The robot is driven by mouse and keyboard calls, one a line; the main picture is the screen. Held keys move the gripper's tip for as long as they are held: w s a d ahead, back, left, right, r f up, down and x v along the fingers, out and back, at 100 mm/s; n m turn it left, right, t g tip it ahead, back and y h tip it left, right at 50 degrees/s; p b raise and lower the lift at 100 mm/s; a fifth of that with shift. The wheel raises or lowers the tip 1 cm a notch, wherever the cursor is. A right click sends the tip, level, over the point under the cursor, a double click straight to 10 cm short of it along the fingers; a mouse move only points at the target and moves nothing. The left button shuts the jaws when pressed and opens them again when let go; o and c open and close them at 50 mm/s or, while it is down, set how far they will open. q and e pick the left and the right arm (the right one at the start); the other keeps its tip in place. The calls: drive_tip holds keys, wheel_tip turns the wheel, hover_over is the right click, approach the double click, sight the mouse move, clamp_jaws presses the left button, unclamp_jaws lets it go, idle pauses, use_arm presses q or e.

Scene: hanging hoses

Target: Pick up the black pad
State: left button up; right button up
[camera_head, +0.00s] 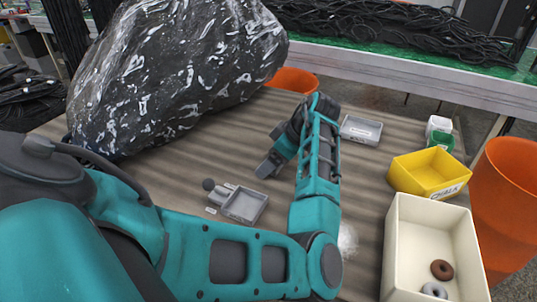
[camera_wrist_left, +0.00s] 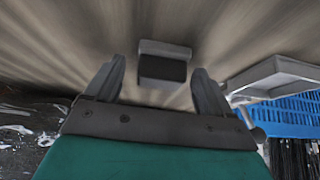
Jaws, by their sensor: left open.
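The black pad (camera_wrist_left: 162,68) shows in the left wrist view as a dark face on a small block with a pale grey upper edge. It sits between the tips of my left gripper's spread fingers, and I cannot tell whether they touch it. In the head view my left gripper (camera_head: 266,166) is low over the striped table and angled down to the left. I cannot make out the pad for sure there. A small grey block (camera_head: 222,193) lies to the lower left of the gripper, beside a shallow grey tray (camera_head: 244,206). My right gripper is not in view.
A big black-and-white rock (camera_head: 180,65) fills the back left. A second grey tray (camera_head: 361,129), a yellow box (camera_head: 428,172), a cream bin (camera_head: 400,250) with rings, and an orange bucket (camera_head: 505,200) stand right. The wrist view also shows a blue crate (camera_wrist_left: 292,117).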

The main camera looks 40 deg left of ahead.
use_arm(q)
drive_tip(key=shift+d, duration=0.1)
drive_tip(key=c, duration=1.1)
wheel_tip(320, 180, up, 20)
drive_tip(key=p, duration=0.4)
